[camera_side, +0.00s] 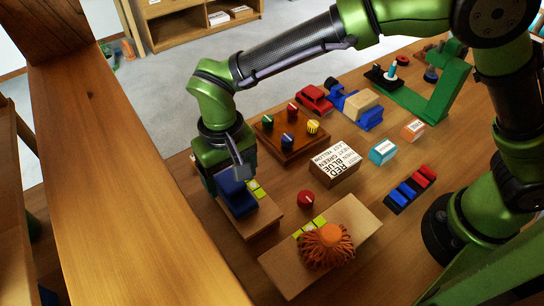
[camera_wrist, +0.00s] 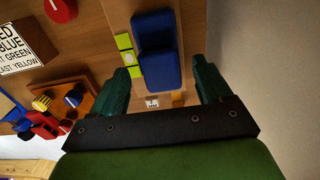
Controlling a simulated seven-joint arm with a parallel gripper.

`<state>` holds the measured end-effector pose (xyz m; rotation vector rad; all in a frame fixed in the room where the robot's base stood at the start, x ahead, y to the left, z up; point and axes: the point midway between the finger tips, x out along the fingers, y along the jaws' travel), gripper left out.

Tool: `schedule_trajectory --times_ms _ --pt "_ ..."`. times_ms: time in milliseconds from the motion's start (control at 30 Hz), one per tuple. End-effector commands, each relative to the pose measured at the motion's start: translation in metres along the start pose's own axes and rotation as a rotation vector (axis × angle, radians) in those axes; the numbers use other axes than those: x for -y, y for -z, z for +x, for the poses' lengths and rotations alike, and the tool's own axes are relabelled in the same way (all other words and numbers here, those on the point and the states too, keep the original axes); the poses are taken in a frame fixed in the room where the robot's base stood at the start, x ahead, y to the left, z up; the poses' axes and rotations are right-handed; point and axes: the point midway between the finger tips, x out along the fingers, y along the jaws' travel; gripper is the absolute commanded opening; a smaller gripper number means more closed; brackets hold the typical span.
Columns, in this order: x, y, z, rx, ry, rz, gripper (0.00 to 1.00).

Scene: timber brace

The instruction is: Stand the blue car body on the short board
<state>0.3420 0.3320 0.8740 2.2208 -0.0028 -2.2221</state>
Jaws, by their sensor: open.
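The blue car body (camera_side: 238,197) sits on the shorter wooden board (camera_side: 266,219), beside yellow-green squares (camera_side: 255,190). My gripper (camera_side: 222,172) is over the board's far left end, right at the car body. In the wrist view my gripper (camera_wrist: 162,80) is open, its two green fingers apart with clear gaps to the body. The gripper partly hides the car body in the side view.
A longer board (camera_side: 283,265) with an orange tasselled ball (camera_side: 327,247) lies in front. A red knob (camera_side: 306,198) stands between the boards. A lettered block (camera_side: 335,166) and a peg board (camera_side: 291,142) with coloured knobs are close by. A large timber beam (camera_side: 120,180) fills the left.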

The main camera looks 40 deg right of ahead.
Motion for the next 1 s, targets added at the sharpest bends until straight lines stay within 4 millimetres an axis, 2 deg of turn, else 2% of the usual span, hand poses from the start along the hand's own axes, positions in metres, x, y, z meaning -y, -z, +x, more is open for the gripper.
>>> schedule_trajectory --times_ms 100,300,533,633,733,833,1000 --pt "0.001 0.001 -0.029 -0.005 0.005 0.000 0.78" --pt "0.001 0.000 -0.070 -0.003 0.004 0.000 0.78" --pt "-0.001 0.001 -0.095 -0.002 0.003 0.000 0.78" --pt "-0.013 0.003 -0.107 -0.012 0.020 0.012 0.78" --pt "-0.046 0.007 -0.127 -0.042 0.065 0.040 0.78" --pt "-0.097 0.005 -0.152 -0.097 0.129 0.082 0.78" --pt "-0.182 -0.019 -0.179 -0.230 0.227 0.161 0.78"
